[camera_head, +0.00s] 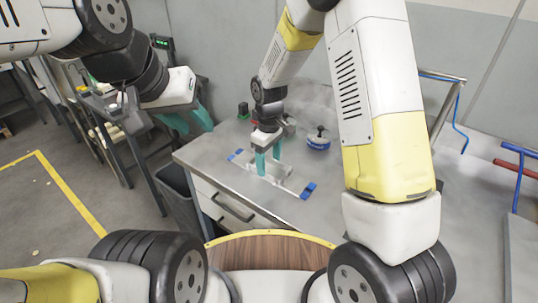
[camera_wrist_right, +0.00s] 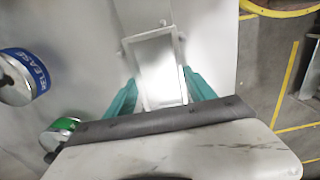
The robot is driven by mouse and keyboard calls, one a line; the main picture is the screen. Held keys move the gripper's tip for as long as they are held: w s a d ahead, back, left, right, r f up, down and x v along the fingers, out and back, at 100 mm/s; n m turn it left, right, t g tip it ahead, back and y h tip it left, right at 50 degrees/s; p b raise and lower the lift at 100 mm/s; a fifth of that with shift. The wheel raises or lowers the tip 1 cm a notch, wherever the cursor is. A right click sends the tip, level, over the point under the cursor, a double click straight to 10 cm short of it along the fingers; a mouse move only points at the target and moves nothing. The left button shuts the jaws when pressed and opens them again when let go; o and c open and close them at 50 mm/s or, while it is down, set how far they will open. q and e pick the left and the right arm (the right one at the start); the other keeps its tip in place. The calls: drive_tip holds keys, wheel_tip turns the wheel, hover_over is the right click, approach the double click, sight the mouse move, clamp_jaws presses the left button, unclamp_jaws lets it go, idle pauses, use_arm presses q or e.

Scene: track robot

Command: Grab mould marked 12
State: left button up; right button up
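A grey metal rectangular mould (camera_head: 284,171) lies on the grey worktop. It also shows in the right wrist view as a shallow tray (camera_wrist_right: 160,70); no number can be read on it. My right gripper (camera_head: 268,161) points down at the mould with its teal fingers apart. In the right wrist view the fingers of the right gripper (camera_wrist_right: 158,85) stand on either side of the mould's near part, close to its sides; firm contact is not visible. My left gripper (camera_head: 190,118) is open and empty, left of the worktop.
Blue-ended pieces (camera_head: 308,190) lie beside the mould. A blue-banded round item (camera_head: 318,140), reading RELEASE in the wrist view (camera_wrist_right: 22,75), stands behind right. A dark bin (camera_head: 182,195) is left of the drawers.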

clamp_jaws()
drive_tip(key=shift+r, duration=0.1)
